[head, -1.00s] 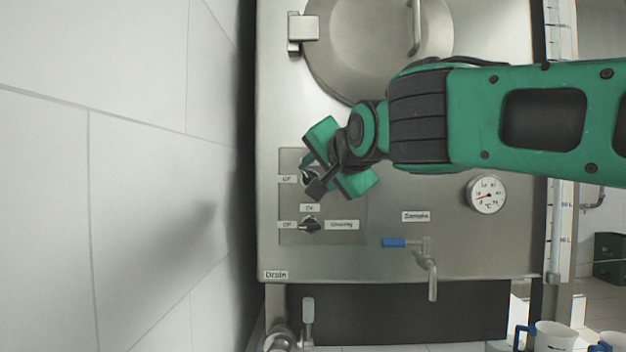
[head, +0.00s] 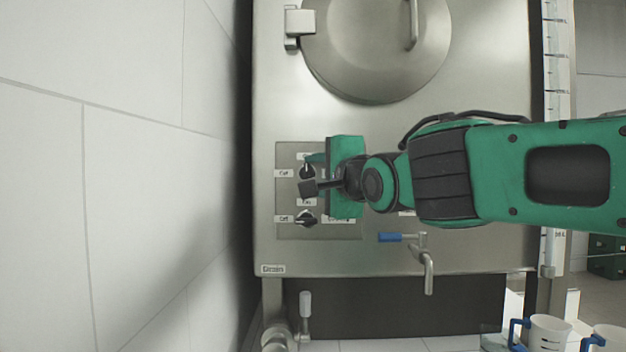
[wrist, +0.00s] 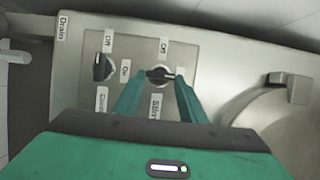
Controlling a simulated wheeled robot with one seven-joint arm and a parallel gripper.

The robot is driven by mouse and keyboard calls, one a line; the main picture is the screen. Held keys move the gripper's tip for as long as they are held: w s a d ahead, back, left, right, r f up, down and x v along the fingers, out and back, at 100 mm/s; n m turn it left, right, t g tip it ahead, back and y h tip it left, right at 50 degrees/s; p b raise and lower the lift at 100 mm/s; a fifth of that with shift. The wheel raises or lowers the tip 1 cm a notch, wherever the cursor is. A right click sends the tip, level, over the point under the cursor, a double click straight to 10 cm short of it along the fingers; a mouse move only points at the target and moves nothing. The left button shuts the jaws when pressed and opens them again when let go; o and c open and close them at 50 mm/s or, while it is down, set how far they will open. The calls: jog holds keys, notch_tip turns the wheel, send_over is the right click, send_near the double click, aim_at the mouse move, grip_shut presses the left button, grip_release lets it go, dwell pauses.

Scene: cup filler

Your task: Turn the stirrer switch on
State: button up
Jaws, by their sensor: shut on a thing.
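The stirrer switch (wrist: 160,76) is a black rotary knob on the steel panel, with an "Off" label above it and a partly hidden "Stirr..." label below it in the wrist view. It also shows in the head view (head: 307,171). Its handle lies roughly sideways in the wrist view, not toward "Off". Which end is its pointer I cannot tell. My gripper (wrist: 156,84) is shut on this knob, one teal finger at each side. In the head view my gripper (head: 314,166) reaches it from the right, and the hand partly covers the panel.
A second black knob (head: 306,219) sits below in the head view, pointing toward its "Off" label. A blue-handled tap (head: 391,237) is at lower right. A round lid (head: 376,45) is above. A tiled wall (head: 120,200) stands close on the left. White mugs (head: 549,334) stand at lower right.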

jog(key=shift+w+d+f, duration=0.15)
jog(key=shift+d+f, duration=0.1)
jog(key=shift+f, duration=0.05)
jog(key=o, duration=1.1)
jog(key=shift+c, duration=0.2)
jog(key=shift+a+r, duration=0.1)
jog(key=shift+r, duration=0.05)
jog(key=shift+s, duration=0.2)
jog(key=v, duration=1)
jog(key=shift+s, duration=0.25)
jog(key=shift+w+d, duration=0.1)
jog(key=shift+d, duration=0.1)
